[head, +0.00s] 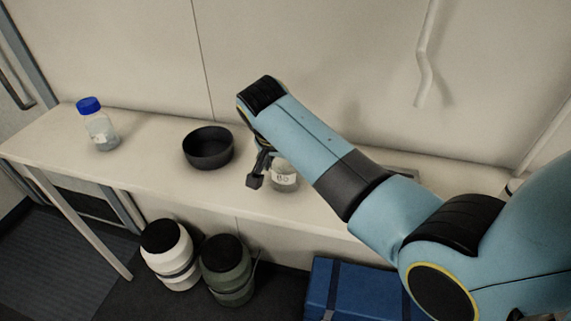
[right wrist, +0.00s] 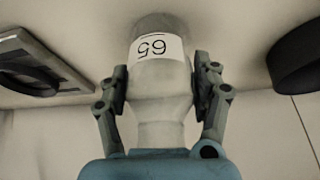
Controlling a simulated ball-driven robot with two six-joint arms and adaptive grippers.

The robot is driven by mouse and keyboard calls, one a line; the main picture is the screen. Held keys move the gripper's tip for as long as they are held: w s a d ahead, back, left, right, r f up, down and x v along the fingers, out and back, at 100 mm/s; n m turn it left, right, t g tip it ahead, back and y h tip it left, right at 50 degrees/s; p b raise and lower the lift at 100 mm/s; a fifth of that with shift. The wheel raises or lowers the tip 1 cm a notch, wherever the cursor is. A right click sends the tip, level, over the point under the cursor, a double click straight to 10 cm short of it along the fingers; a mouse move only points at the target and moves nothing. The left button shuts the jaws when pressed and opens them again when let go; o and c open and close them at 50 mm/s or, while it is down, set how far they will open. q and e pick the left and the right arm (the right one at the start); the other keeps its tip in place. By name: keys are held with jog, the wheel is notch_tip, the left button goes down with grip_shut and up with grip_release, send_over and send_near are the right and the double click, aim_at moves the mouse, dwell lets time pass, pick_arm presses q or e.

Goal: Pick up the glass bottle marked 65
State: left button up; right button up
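The glass bottle marked 65 (right wrist: 160,85) is between the two fingers of my right gripper (right wrist: 160,80) in the right wrist view, its label upside down there. In the head view the bottle (head: 284,178) stands upright on the bench, with its top hidden behind my right arm. My right gripper comes down over it from above. One finger (head: 255,178) shows left of the bottle, with a small gap between them. The fingers look spread, with only slim room at the bottle's sides. My left gripper is not in view.
A dark bowl (head: 208,148) stands left of the bottle on the white bench (head: 160,180). A blue-capped bottle (head: 99,125) stands farther left. A dark flat item (right wrist: 38,68) lies on the other side. White and green canisters (head: 170,262) (head: 228,275) and a blue box (head: 345,290) are on the floor.

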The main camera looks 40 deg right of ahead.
jog(key=c, duration=0.6)
jog(key=shift+o, duration=0.2)
jog(key=shift+r, duration=0.15)
